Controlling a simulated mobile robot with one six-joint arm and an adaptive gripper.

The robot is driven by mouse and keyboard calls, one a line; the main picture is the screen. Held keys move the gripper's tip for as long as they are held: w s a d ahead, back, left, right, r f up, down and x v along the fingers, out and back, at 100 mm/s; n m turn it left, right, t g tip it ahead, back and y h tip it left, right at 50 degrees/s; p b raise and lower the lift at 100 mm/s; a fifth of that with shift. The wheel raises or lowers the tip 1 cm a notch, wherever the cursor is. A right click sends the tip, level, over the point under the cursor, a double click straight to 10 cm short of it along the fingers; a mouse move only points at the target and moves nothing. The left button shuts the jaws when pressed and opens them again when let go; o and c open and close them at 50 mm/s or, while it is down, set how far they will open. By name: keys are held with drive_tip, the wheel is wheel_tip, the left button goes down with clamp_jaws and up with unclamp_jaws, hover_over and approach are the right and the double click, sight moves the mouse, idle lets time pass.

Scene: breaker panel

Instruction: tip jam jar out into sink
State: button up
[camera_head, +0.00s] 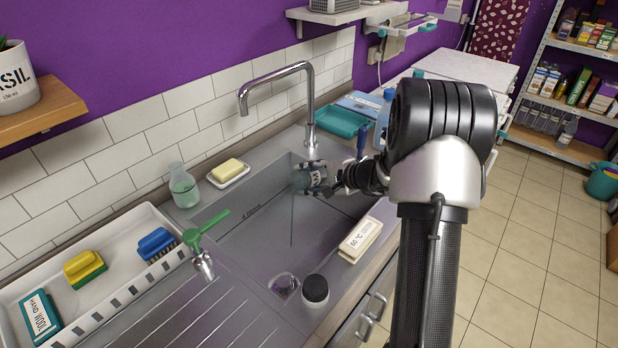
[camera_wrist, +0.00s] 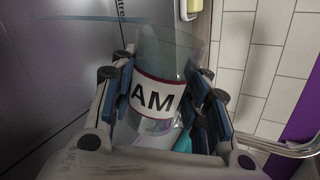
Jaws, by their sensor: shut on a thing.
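The jam jar (camera_head: 308,178) is clear glass with a white label. In the wrist view the jar (camera_wrist: 158,97) shows the letters "AM" on its label between my finger pads. My gripper (camera_head: 328,181) is shut around the jar's sides and holds it above the sink (camera_head: 262,235). The jar looks tipped over, with one end pointing left over the basin. A thin vertical line shows below that end; I cannot tell whether it is liquid or the basin's corner. The jar's contents cannot be made out clearly.
The tap (camera_head: 311,110) rises behind the jar, close to my gripper. A soap dish (camera_head: 229,173), a green-liquid bottle (camera_head: 183,186) and a white drainer tray (camera_head: 118,293) stand left. A cream block (camera_head: 360,240) and a dark-topped jar (camera_head: 315,291) sit on the front rim.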

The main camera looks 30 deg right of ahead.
drive_tip(key=shift+a+f, duration=0.1)
drive_tip(key=shift+a, duration=0.1)
idle(1.5)
drive_tip(key=shift+n+h, duration=0.3)
drive_tip(key=shift+s+a+f, duration=0.1)
drive_tip(key=shift+a+f, duration=0.05)
idle(0.9)
drive_tip(key=shift+a+r+n+t+h, duration=0.2)
drive_tip(key=shift+r+n+t+h, duration=0.15)
drive_tip(key=shift+n+h, duration=0.25)
idle(1.6)
